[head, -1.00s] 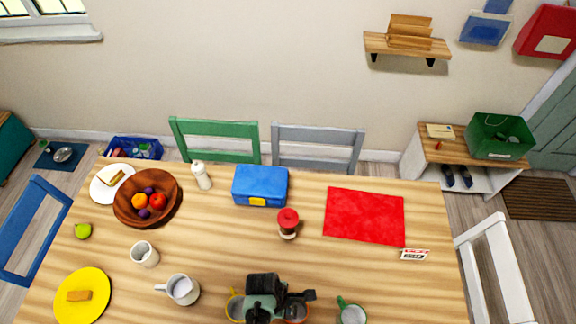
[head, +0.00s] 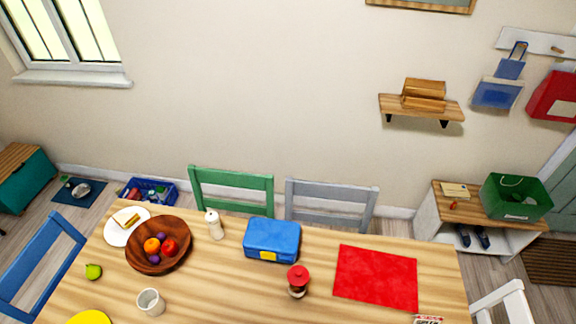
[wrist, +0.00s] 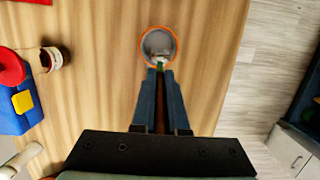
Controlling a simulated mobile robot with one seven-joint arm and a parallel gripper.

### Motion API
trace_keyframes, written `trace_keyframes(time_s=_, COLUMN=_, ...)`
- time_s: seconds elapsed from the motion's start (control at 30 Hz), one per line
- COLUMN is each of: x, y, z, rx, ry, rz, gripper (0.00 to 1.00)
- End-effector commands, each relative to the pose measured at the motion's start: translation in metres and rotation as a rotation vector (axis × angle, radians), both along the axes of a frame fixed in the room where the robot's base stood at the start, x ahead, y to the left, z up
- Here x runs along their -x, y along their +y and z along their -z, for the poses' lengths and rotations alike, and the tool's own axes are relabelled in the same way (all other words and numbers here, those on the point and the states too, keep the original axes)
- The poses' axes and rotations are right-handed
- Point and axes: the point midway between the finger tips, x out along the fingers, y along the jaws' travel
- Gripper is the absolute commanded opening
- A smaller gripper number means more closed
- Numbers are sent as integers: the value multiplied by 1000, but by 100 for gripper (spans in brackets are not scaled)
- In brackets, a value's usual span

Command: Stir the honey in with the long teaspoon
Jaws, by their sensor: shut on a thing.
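My gripper (wrist: 160,76) shows only in the wrist view, pointing down over the table. Its two dark blue fingers are closed on a thin, dark handle, seemingly the long teaspoon (wrist: 160,95), mostly hidden between them. An orange-rimmed cup (wrist: 145,60) with a grey inside stands right beyond the fingertips. Something small and pale green shows inside it by the fingertips; I cannot tell whether it is part of the spoon.
The wooden table (head: 215,285) holds a blue lunchbox (head: 272,241), a red mat (head: 375,277), a fruit bowl (head: 140,262), a white bottle (head: 215,226) and a white cup (head: 150,303). Chairs stand around it. Bare tabletop lies right of the cup in the wrist view.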

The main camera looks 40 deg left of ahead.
Motion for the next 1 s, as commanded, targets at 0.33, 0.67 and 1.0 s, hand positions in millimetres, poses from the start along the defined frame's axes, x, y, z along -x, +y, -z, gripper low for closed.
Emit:
trace_keyframes(time_s=0.33, x=0, y=0, z=0, rx=0, ry=0, rz=0, gripper=0)
trace_keyframes(time_s=0.67, x=-1, y=0, z=-12, rx=-1, ry=-2, rz=1, gripper=0)
trace_keyframes(time_s=1.0, x=0, y=0, z=-44, rx=-1, ry=-1, rz=1, gripper=0)
